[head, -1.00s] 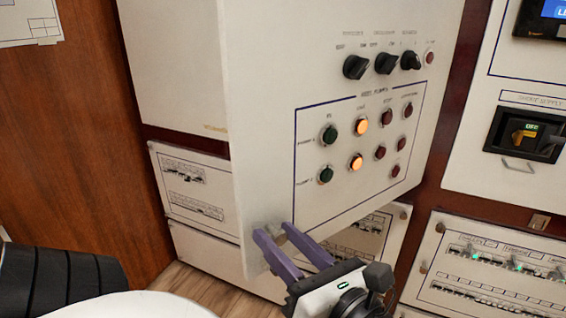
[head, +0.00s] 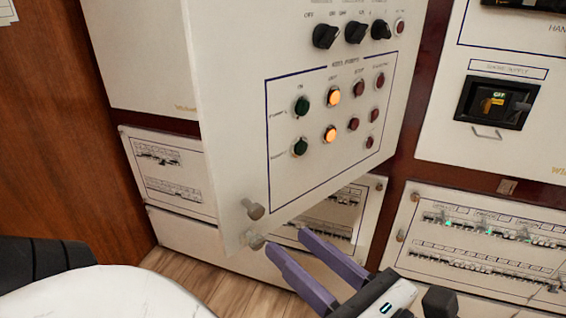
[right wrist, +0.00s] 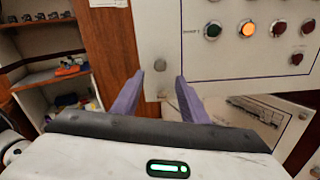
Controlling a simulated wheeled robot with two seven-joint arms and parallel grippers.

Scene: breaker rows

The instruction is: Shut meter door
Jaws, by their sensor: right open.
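The meter door (head: 245,130) is a white panel with black rotary switches, green, orange and red round lights and a blue outline. It stands swung open, out in front of the cabinet face. Two small pale knobs, an upper one (head: 252,209) and a lower one (head: 257,241), sit at its lower left corner. My right gripper (head: 288,241) is open, its two purple fingers just right of the lower knob and holding nothing. In the right wrist view, the fingers (right wrist: 158,78) point at the door's lower corner. Whether they touch it is unclear. My left gripper is out of view.
Breaker panels sit behind and below the door (head: 172,170) and at the lower right (head: 480,245). A shore supply unit (head: 496,103) is at the right. A wooden wall (head: 60,120) stands at the left. Some wooden floor (head: 190,280) shows below.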

